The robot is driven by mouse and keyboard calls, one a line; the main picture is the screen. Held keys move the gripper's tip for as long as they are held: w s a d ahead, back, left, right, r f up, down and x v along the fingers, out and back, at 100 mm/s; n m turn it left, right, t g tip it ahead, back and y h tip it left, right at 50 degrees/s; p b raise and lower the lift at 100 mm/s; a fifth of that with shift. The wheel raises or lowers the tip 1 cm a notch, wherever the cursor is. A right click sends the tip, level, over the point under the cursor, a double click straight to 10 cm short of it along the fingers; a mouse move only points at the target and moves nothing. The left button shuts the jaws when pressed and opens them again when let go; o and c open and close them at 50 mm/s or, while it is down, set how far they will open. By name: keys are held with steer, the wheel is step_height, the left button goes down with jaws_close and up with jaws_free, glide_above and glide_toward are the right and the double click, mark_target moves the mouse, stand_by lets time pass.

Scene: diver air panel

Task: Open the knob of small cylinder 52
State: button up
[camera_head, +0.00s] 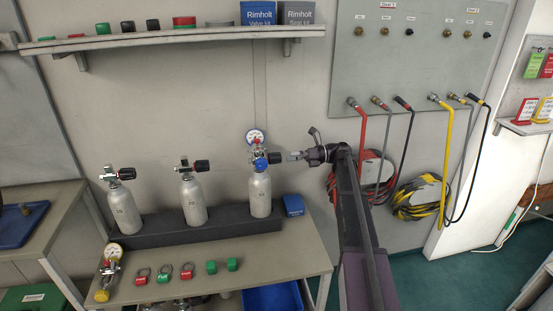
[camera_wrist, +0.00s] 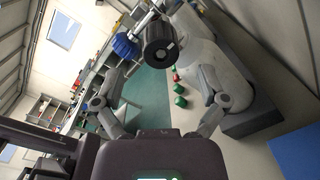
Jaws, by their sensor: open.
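Three small grey cylinders stand in a dark rack. The right one (camera_head: 260,195) has a number too small to read surely, so I cannot confirm which is 52. Its black knob (camera_head: 275,158) points right; a blue regulator fitting (camera_head: 261,162) with a gauge (camera_head: 256,136) is on its valve. My gripper (camera_head: 294,156) is just right of this knob, apparently not gripping it. In the wrist view, the black knob (camera_wrist: 160,42) lies ahead of my open gripper (camera_wrist: 161,80), between the lines of its fingers. The blue fitting (camera_wrist: 124,45) shows beside it.
The middle cylinder (camera_head: 193,200) and left cylinder (camera_head: 123,210) have black knobs too. The dark rack (camera_head: 150,236) sits on a bench (camera_head: 300,255). A blue box (camera_head: 293,205) stands right of the rack. A shelf (camera_head: 170,38) is above; hoses (camera_head: 362,150) hang at the right.

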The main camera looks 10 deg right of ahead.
mark_target(278, 158)
steer(key=shift+w+a, duration=0.15)
steer(key=shift+a, duration=2.25)
